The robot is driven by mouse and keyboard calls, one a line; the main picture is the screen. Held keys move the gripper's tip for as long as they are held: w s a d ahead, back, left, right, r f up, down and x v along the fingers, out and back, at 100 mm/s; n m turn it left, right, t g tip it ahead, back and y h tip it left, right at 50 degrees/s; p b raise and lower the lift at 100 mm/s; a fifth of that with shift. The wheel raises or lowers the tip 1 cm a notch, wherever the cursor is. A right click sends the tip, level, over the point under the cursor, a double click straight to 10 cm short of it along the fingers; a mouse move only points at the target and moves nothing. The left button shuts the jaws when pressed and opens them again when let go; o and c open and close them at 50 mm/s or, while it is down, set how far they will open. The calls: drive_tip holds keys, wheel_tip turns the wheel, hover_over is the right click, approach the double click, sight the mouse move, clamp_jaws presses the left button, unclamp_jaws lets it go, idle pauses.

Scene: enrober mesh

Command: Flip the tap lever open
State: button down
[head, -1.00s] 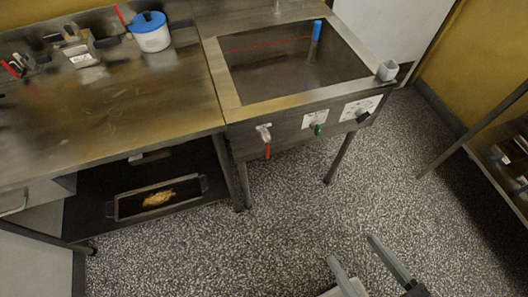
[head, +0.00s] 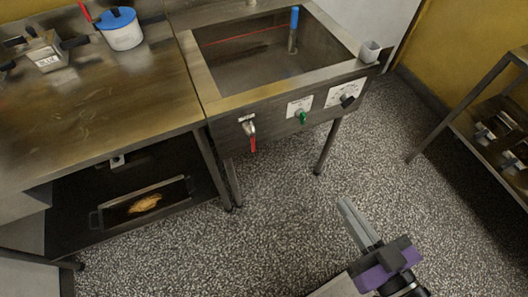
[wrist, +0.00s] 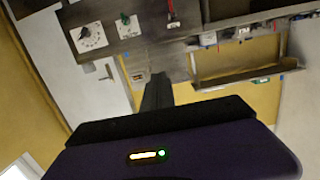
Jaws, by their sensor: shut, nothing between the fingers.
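The tap (head: 248,126) sits on the front panel of the steel tank, at its left end. Its red lever (head: 253,143) hangs straight down from it. The tap (wrist: 173,23) and red lever (wrist: 171,7) also show at the top of the wrist view, which is turned upside down, with the lever pointing up. My gripper (head: 344,204) is shut and empty, over the floor in front of the tank, to the right of and well apart from the lever. Its closed fingers (wrist: 157,90) show in the middle of the wrist view.
The tank (head: 222,104) also carries a green knob (head: 302,118) and a black dial (head: 347,101) right of the tap. A steel bench (head: 110,125) stands left, with a tray (head: 97,219) below. A shelf rack (head: 462,128) is at right. Floor before the tank is clear.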

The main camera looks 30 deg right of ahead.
drive_tip(key=w+d+f+m+g+b, duration=0.1)
drive_tip(key=w+d+f+m+b, duration=0.2)
drive_tip(key=w+d+f, duration=0.35)
drive_tip(key=w+d+f+m+g+h+b, duration=0.1)
drive_tip(key=w+d+f+m+b, duration=0.25)
drive_tip(key=f, duration=0.55)
drive_tip(key=w+d+f+m+b, duration=0.35)
drive_tip(key=w+d+f, duration=0.2)
drive_tip(key=f, duration=0.25)
drive_tip(key=w+f+m+y+b, duration=0.2)
drive_tip(key=w+y, duration=0.2)
drive_tip(key=w, duration=0.3)
drive_tip(key=s+a+r+n+t+y, duration=0.1)
drive_tip(key=a+r+y, duration=0.3)
drive_tip(key=a+y, duration=0.3)
drive_tip(key=shift+a+y, duration=0.15)
drive_tip(key=shift+y, duration=0.15)
drive_tip(key=shift+a, duration=0.1)
